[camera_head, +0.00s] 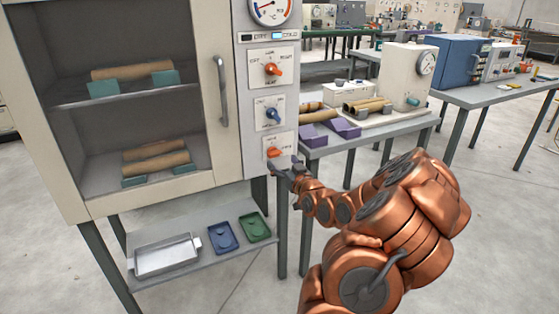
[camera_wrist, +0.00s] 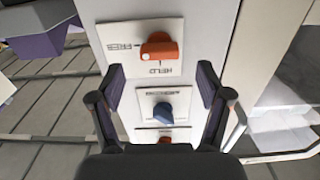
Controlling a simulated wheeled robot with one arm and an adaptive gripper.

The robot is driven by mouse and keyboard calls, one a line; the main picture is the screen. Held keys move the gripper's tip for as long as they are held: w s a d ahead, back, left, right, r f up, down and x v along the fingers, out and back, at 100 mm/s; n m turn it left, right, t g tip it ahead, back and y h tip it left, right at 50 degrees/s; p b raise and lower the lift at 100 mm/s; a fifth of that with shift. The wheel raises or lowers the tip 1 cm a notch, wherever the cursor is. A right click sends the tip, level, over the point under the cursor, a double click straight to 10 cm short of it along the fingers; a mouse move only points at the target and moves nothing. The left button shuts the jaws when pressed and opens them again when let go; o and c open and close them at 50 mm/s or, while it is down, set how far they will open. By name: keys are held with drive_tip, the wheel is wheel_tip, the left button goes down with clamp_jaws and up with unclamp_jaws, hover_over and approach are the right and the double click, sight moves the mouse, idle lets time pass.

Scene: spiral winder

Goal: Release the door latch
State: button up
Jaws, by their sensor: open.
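The lowest knob on the cabinet's panel, an orange latch knob (camera_head: 274,152), sits on a white plate. In the wrist view this orange knob (camera_wrist: 160,47) is near the top, with upside-down HELD and FREE lettering by it; its bar lies roughly sideways. My gripper (camera_head: 285,170) is just below and in front of it in the head view. In the wrist view my gripper (camera_wrist: 161,72) is open and empty, its fingers apart, with the knob beyond the tips. The glazed door (camera_head: 228,150) appears closed, with a grey vertical handle (camera_head: 221,92).
A blue knob (camera_head: 272,115) and another orange knob (camera_head: 272,69) are above on the panel, below a gauge (camera_head: 270,10). Rolls lie on teal supports inside the cabinet. A side table (camera_head: 390,127) with purple supports stands at right. A lower shelf (camera_head: 210,262) holds trays.

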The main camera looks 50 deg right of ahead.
drive_tip(key=shift+v, duration=1.6)
drive_tip(key=w+a+f+n+g+y, duration=0.1)
drive_tip(key=a+f+n+g+y, duration=0.15)
drive_tip(key=a, duration=0.55)
drive_tip(key=w+a+f+n+g+y, duration=0.15)
drive_tip(key=a+f+g, duration=0.25)
drive_tip(key=a, duration=0.4)
drive_tip(key=s+a+g+y, duration=0.1)
drive_tip(key=s+a+g, duration=0.6)
drive_tip(key=s+a, duration=0.65)
drive_tip(key=s+a+r+g, duration=0.25)
drive_tip(key=s+a, duration=0.35)
drive_tip(key=s, duration=0.4)
drive_tip(key=s+a+r+g, duration=0.2)
drive_tip(key=s+a+g, duration=0.25)
drive_tip(key=s, duration=0.55)
wheel_tip(320, 180, up, 18)
drive_tip(key=a+t+p, duration=0.1)
drive_tip(key=p, duration=1.5)
drive_tip(key=shift+w+t+y+p, duration=0.3)
drive_tip(key=shift+t+y, duration=0.05)
drive_tip(key=shift+y, duration=0.05)
